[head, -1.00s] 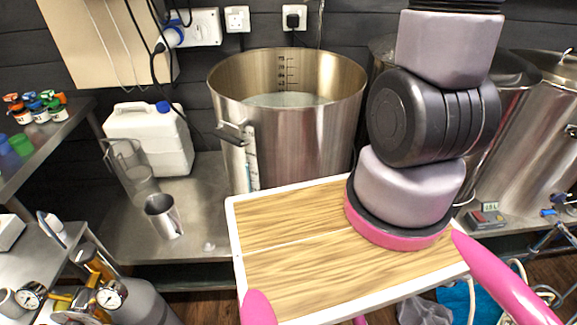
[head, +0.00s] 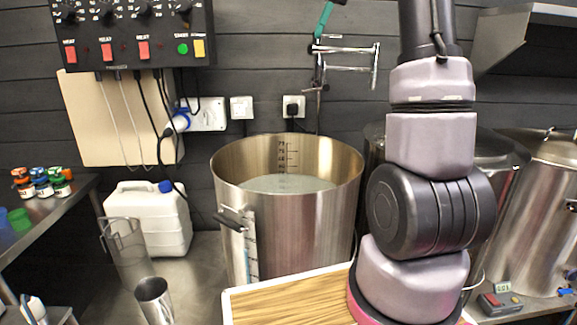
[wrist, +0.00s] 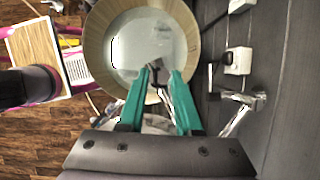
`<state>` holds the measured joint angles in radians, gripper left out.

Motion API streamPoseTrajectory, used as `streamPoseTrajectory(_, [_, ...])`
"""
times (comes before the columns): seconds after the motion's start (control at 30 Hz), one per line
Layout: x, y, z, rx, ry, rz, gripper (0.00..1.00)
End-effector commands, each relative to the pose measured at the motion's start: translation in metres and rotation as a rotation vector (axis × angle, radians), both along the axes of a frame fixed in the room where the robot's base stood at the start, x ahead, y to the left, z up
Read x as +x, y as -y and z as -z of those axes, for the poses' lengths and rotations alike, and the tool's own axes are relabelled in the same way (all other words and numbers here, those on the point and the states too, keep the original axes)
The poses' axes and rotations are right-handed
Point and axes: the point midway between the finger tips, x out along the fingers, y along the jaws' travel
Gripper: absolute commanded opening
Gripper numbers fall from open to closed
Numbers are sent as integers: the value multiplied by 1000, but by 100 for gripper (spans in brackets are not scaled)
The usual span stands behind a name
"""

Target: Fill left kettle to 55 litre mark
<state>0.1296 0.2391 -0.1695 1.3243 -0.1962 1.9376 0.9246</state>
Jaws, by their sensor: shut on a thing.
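The left kettle (head: 290,225) is a tall open steel pot, with pale liquid (head: 285,184) inside and a marked scale (head: 287,157) on its inner wall. The digits are too small to read surely. A clear sight tube (head: 251,255) runs down its outside. In the wrist view its open top (wrist: 101,40) lies beyond my fingertips. My gripper (wrist: 157,72) has teal fingers shut on a slim metal piece (wrist: 158,64); I cannot tell exactly what it is. One finger shows at the top of the head view (head: 324,20), beside a jointed metal wall pipe (head: 347,50) above the kettle.
A control box (head: 135,35) with knobs and switches hangs upper left. A white canister (head: 150,220), a clear jug (head: 127,250) and a steel cup (head: 155,300) stand left of the kettle. Other steel kettles (head: 535,215) stand right. My arm hides part of that area.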

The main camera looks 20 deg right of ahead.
Motion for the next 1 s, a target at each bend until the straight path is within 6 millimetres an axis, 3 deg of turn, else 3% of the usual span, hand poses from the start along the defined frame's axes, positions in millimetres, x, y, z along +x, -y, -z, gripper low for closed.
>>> streamPoseTrajectory(0.1, [0,0,0,0,1,0,0])
streamPoseTrajectory(0.13, [0,0,0,0,1,0,45])
streamPoseTrajectory(0.2, [0,0,0,0,1,1,68])
streamPoseTrajectory(0.63, [-1,4,-8,0,1,4,68])
streamPoseTrajectory(1.0, [-7,31,-75,-2,3,6,68])
